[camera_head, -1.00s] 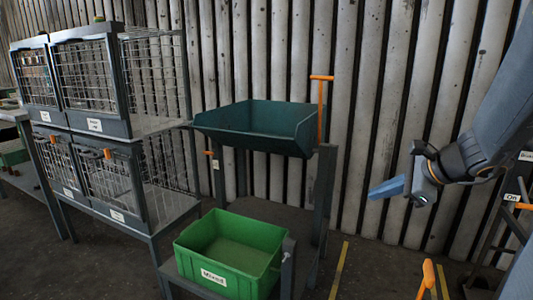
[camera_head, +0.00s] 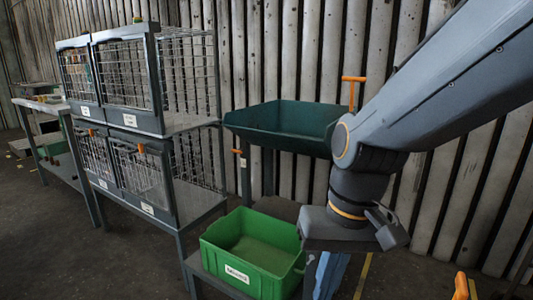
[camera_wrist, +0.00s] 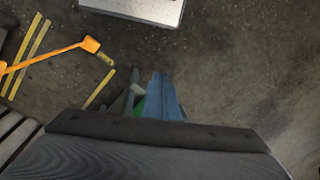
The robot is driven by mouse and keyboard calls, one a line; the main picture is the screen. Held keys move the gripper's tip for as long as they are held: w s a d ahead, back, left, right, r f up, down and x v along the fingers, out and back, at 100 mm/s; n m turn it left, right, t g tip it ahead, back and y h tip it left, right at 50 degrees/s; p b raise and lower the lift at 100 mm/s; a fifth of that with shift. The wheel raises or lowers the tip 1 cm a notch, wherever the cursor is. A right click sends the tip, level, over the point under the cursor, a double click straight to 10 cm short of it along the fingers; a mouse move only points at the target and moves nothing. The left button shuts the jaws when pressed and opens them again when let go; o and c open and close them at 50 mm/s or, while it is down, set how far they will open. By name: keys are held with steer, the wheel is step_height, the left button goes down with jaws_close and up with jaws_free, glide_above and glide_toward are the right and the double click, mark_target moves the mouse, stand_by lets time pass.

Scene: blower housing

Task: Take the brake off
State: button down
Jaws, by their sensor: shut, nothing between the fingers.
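An orange-topped lever (camera_head: 461,286) stands at the bottom right of the head view, cut off by the frame edge. An orange lever with a block-like end (camera_wrist: 90,44) shows at the upper left of the wrist view, beside yellow floor stripes. I cannot tell if these are the same lever, or which one is the brake. My gripper (camera_head: 326,278) points down in front of the green bin's right side, with blue fingers partly cut off below. In the wrist view the gripper (camera_wrist: 160,78) is shut and empty, apart from the orange lever.
A green bin (camera_head: 229,273) with a label stands low on a stand. Behind it is a dark green hopper (camera_head: 275,122) with an upright orange T-handle (camera_head: 354,79). Wire cages (camera_head: 125,75) stand left. A pale grey box (camera_wrist: 140,9) lies at the wrist view's top.

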steer(key=s+d+r+h+p, duration=0.1)
steer(key=d+r+p, duration=0.8)
steer(key=p, duration=1)
step_height(320, 180, up, 2)
steer(key=shift+s+d+r+m+h+p, duration=0.1)
steer(key=shift+s+d+m+h+p, duration=0.2)
steer(key=shift+s+m+p, duration=0.1)
